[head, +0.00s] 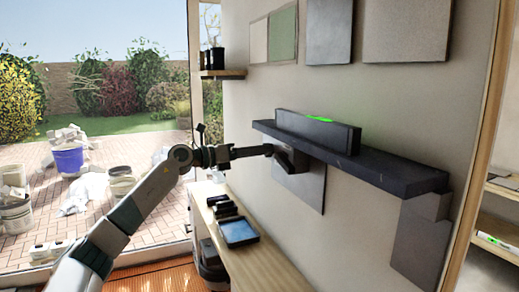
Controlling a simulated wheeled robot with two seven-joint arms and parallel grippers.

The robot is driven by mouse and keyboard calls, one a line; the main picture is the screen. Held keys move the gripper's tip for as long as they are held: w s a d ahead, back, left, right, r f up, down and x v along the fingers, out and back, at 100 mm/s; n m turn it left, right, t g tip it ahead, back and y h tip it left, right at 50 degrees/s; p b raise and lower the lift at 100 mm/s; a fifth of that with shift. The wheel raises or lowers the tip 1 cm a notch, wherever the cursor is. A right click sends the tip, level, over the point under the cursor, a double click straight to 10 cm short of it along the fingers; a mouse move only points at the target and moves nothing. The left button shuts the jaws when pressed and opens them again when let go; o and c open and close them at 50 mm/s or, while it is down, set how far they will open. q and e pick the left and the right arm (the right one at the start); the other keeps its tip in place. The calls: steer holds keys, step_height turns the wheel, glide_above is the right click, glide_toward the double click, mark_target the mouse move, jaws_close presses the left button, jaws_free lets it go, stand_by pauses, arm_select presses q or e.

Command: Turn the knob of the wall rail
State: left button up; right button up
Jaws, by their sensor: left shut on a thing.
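The wall rail (395,173) is a long dark bar fixed to the wall, running from the middle to the right of the head view. A dark spirit level (320,133) with a lit green strip on top rests on it. A dark knob (289,160) sits under the rail's left end. My left gripper (268,150) reaches in from the left and is shut on the knob; its fingertips are small and hard to make out. My right gripper is not in view.
Dark and grey tiles hang below the rail (308,188) and at its right end (420,245). A wooden bench (262,268) with a blue tray (238,232) and small dark items stands below. A small shelf (222,74) holds dark pots. The window is at left.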

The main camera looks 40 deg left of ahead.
arm_select(q)
steer(key=o, duration=1.1)
steer(key=shift+c, duration=0.2)
